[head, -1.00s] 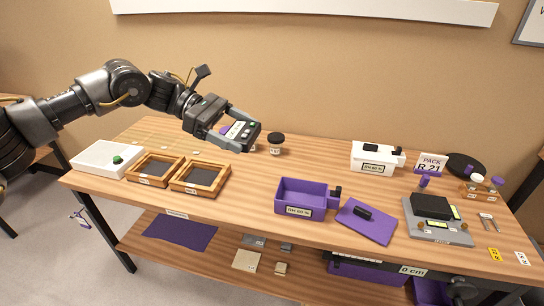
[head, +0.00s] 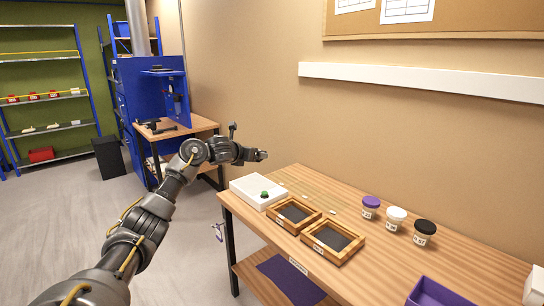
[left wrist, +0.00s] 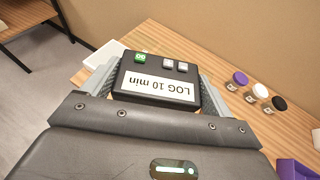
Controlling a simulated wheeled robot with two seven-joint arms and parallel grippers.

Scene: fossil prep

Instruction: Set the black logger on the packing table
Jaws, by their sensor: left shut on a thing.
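The black logger (left wrist: 158,82) is a flat dark box with a white "LOG 10 min" label, a green button and two grey buttons. My left gripper (left wrist: 157,76) is shut on it, one finger on each side, in the left wrist view. In the head view the left gripper (head: 258,156) is small, above and behind the near bench's left end; the logger is hard to make out there. The wooden bench (head: 400,243) fills the right; another wooden table (head: 180,130) stands at the back. I cannot tell which is the packing table. My right gripper is not in view.
On the bench are a white box with a green knob (head: 258,192), two wooden-framed trays (head: 333,258), three lidded jars (head: 396,218) and a purple bin (head: 433,293). A blue cabinet (head: 145,95) and shelves (head: 45,90) stand behind.

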